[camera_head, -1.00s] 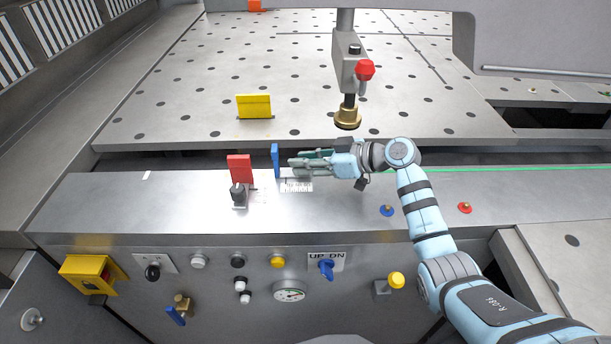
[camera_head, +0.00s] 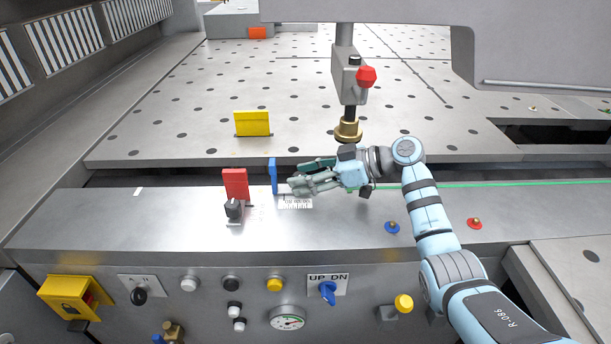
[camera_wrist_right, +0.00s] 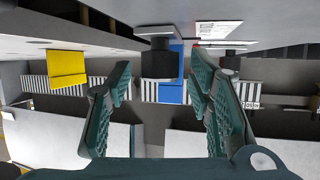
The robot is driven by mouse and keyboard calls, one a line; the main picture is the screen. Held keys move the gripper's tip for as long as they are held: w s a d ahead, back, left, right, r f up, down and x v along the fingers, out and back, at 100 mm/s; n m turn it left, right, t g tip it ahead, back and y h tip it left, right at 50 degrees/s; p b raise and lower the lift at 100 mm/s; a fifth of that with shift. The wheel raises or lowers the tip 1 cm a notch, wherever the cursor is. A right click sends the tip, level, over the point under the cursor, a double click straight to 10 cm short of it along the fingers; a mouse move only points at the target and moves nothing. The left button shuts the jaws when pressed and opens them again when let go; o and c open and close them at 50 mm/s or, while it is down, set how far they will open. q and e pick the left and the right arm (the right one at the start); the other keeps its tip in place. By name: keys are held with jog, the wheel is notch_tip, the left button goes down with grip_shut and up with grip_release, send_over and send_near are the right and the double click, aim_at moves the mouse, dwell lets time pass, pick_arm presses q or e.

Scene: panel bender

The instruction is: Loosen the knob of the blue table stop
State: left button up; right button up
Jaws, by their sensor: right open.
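The blue table stop (camera_head: 273,175) is a thin upright blue plate on the front ledge, right of the red stop. In the right wrist view its blue plate (camera_wrist_right: 172,92) shows behind a black knob (camera_wrist_right: 160,62). The knob lies between the spread fingers, with a gap on each side. My right gripper (camera_head: 292,180) is open and empty, just right of the blue stop. Its fingers show large in the right wrist view (camera_wrist_right: 160,76). In the head view the knob is hidden behind the fingers or too small to tell. My left gripper is not in view.
The red stop (camera_head: 235,183) with its black knob (camera_head: 234,208) stands close left. A yellow stop (camera_head: 252,123) stands on the holed table behind. A brass-footed post (camera_head: 348,131) stands behind the gripper. A white scale (camera_head: 295,203) lies on the ledge below the fingers.

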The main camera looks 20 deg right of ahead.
jog(key=v, duration=1.2)
jog(key=shift+s+f, duration=0.1)
jog(key=shift+s, duration=0.05)
